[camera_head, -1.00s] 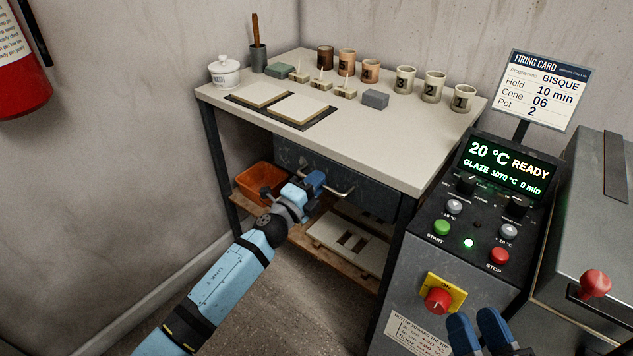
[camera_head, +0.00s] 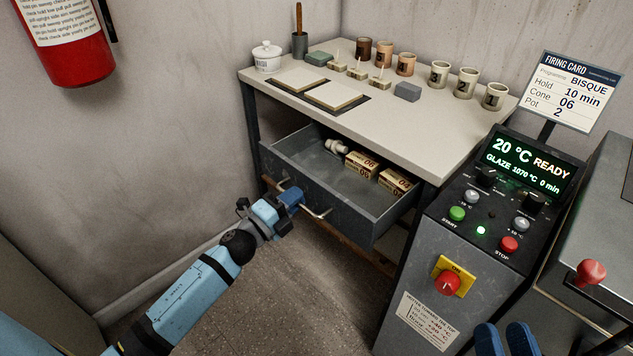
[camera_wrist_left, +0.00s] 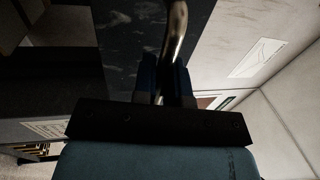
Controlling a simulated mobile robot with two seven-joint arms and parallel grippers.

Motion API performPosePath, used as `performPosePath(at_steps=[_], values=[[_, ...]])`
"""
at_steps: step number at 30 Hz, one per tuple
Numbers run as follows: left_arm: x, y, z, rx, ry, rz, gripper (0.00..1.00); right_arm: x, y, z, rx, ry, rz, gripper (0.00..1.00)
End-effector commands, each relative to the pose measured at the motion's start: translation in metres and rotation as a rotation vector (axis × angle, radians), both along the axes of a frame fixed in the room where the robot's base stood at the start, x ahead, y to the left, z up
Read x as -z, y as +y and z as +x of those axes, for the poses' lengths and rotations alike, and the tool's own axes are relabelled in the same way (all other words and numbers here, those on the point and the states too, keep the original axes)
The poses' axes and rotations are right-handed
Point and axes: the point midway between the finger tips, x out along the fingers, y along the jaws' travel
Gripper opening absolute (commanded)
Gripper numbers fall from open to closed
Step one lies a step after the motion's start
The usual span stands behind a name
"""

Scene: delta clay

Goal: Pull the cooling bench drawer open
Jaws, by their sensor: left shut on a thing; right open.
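The cooling bench drawer (camera_head: 335,207) is a dark grey drawer under the pale-topped bench (camera_head: 408,138). It stands pulled well out, and its inside shows. Its metal handle (camera_head: 314,212) runs across the front. My left gripper (camera_head: 292,199) is shut on the handle in the head view. In the left wrist view the handle (camera_wrist_left: 176,40) passes between the fingers (camera_wrist_left: 165,82). Inside the drawer are small cream boxes (camera_head: 361,165) with red print and a white object (camera_head: 336,147). My right gripper (camera_head: 505,340) is open and empty at the bottom right, beside the kiln controls.
Cups (camera_head: 439,73), dark boards with pale slabs (camera_head: 335,95), a white lidded pot (camera_head: 266,56) and a grey block (camera_head: 407,92) stand on the bench. The control box (camera_head: 452,262) stands close at the right of the drawer. Floor in front of the drawer is clear.

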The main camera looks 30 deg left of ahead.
Motion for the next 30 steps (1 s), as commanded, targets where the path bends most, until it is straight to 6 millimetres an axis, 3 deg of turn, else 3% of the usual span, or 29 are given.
performPosePath(at_steps=[6, 12, 28, 29, 30], values=[[0.000, 0.014, -0.040, 0.002, 0.001, 0.001, 0.00, 0.014, -0.001, -0.002, 0.006, 0.051, -0.022, 0.43], [0.000, 0.021, -0.059, 0.001, 0.000, -0.001, 0.00, 0.017, -0.003, 0.000, 0.011, 0.064, -0.033, 0.43], [0.000, 0.024, -0.065, 0.001, -0.001, 0.000, 0.00, 0.014, -0.003, 0.000, 0.014, 0.059, -0.031, 0.43], [0.000, 0.024, -0.065, 0.001, -0.001, 0.000, 0.19, 0.014, -0.003, 0.000, 0.014, 0.059, -0.031, 0.43], [0.000, 0.024, -0.065, 0.001, -0.001, 0.000, 0.28, 0.014, -0.003, 0.000, 0.013, 0.058, -0.031, 0.43]])
